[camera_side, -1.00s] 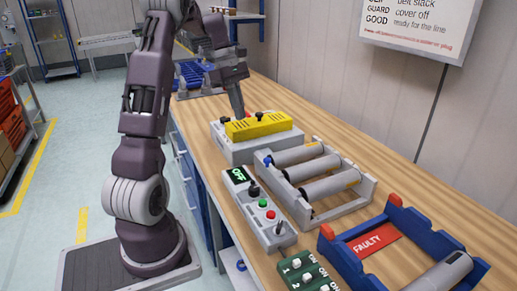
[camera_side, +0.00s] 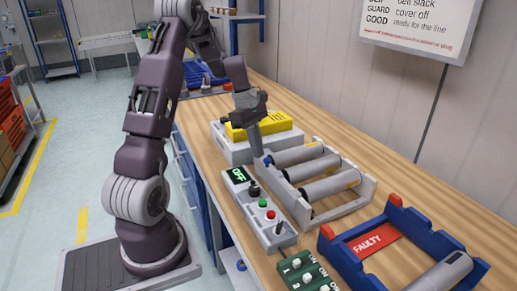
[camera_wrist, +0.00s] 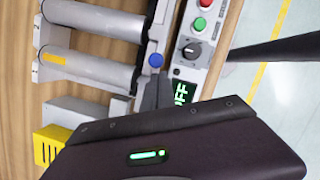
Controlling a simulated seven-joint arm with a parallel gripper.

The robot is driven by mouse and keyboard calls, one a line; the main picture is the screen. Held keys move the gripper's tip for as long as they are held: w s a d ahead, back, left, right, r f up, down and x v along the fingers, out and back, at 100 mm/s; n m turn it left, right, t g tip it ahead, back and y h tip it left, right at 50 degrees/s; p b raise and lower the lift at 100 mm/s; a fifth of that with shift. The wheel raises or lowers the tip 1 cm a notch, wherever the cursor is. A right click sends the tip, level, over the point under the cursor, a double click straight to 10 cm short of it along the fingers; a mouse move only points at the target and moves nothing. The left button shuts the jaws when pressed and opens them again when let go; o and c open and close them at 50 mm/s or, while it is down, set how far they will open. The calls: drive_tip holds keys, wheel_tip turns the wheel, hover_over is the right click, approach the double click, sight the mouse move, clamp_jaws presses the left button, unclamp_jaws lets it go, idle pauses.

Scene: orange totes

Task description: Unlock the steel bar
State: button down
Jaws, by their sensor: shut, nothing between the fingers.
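The steel bar appears to be the grey strip along the roller frame's edge (camera_wrist: 158,25) in the wrist view, but I cannot tell it clearly from the frame. A blue knob (camera_wrist: 155,60) sits on that edge, and it also shows in the side view (camera_side: 267,161). My gripper (camera_side: 257,153) is shut and empty, pointing down just beside the knob at the frame's far left corner. In the wrist view my gripper's fingertips (camera_wrist: 152,80) lie close to the knob. I cannot tell whether they touch it.
The roller frame (camera_side: 330,212) holds grey rollers. A control box (camera_side: 262,228) reading OFF stands close to its left. A yellow guard (camera_side: 268,121) sits on a grey box behind. A blue cradle (camera_side: 345,262) with a red FAULTY label and a green switch block (camera_side: 292,266) are in front.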

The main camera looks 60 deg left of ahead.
drive_tip(key=shift+w+d, duration=0.1)
drive_tip(key=shift+d, duration=0.1)
drive_tip(key=shift+d, duration=2.05)
drive_tip(key=s+a+r, duration=0.3)
drive_tip(key=a+r, duration=0.3)
drive_tip(key=r, duration=0.4)
drive_tip(key=shift+r, duration=0.2)
drive_tip(key=shift+a, duration=0.1)
